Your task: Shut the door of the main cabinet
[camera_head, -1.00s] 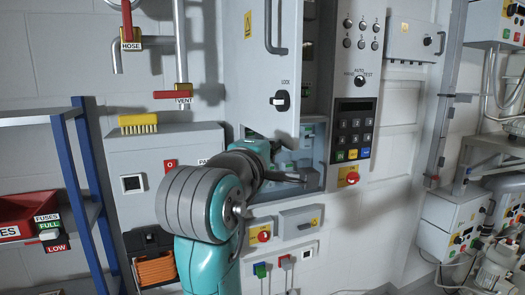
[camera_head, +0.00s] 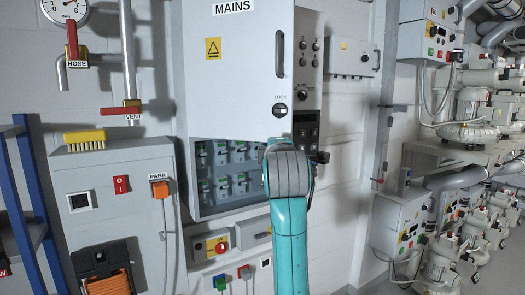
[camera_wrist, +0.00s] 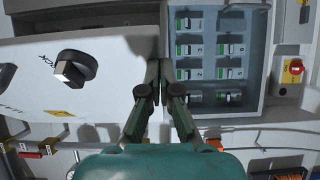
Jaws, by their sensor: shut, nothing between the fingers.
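The main cabinet's door (camera_head: 235,85) is white, marked MAINS, with a long handle (camera_head: 279,54) and a black lock knob (camera_head: 279,110). It stands ajar in front of the cabinet (camera_head: 196,203), and rows of breakers show below it. In the wrist view the door (camera_wrist: 105,90) with its knob (camera_wrist: 75,68) fills the left side, and the open cabinet interior (camera_wrist: 215,55) shows on the right. My gripper (camera_wrist: 158,72) is shut and empty at the door's free edge; I cannot tell whether it touches. In the head view my arm mostly hides it.
A control panel (camera_head: 306,95) adjoins the cabinet at the right. A grey box (camera_head: 115,165) with a yellow brush (camera_head: 84,139) on top stands at left, by a blue rack (camera_head: 30,190). Pumps (camera_head: 470,115) line the far right.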

